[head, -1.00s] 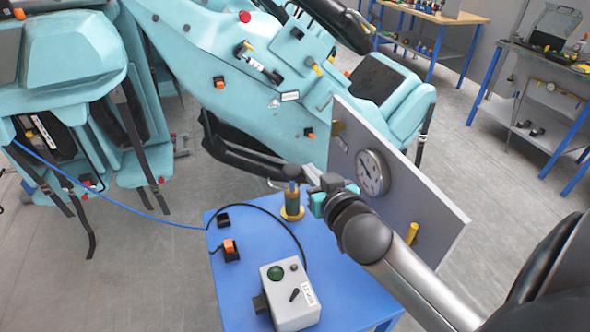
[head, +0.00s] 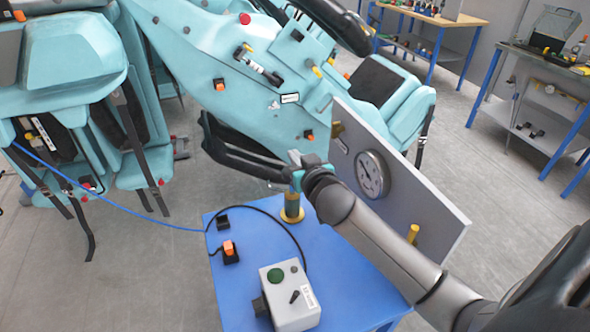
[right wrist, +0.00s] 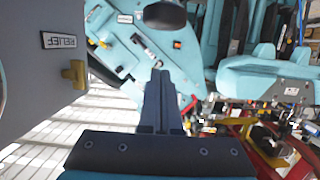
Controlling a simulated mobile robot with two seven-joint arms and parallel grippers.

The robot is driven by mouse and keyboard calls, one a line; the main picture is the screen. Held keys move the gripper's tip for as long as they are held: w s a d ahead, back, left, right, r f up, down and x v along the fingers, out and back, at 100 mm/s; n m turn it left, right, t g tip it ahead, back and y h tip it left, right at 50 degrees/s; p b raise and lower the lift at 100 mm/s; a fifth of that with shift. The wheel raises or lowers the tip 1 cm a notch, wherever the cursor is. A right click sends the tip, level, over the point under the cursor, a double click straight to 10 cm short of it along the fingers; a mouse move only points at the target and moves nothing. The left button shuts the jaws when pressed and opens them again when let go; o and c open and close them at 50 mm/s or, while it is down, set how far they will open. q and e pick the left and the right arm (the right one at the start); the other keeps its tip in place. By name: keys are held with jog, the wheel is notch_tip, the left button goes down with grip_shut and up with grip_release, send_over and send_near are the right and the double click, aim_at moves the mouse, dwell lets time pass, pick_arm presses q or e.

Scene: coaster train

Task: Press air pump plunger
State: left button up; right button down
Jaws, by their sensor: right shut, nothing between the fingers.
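My right gripper (head: 296,158) is shut and empty at the top of the pump and covers the plunger's knob in the head view. I cannot tell whether it touches the plunger. In the right wrist view the shut dark fingers (right wrist: 160,100) point up the picture. A dark rounded shape (right wrist: 165,15) lies beyond the tips; I cannot tell if it is the knob. My left gripper is not in view.
A grey panel with a round gauge (head: 371,174) and a yellow valve (head: 412,233) stands right of the pump, close to my arm. A control box (head: 290,295) with a green button and an orange switch (head: 229,249) sit on the table. Turquoise ride seats (head: 220,80) stand behind.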

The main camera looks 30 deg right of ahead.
jog(key=shift+w+f+b, duration=0.15)
jog(key=shift+f+b, duration=0.05)
jog(key=shift+f, duration=0.85)
jog(key=shift+w+f+b, duration=0.1)
jog(key=shift+f+b, duration=0.1)
jog(key=shift+f, duration=0.8)
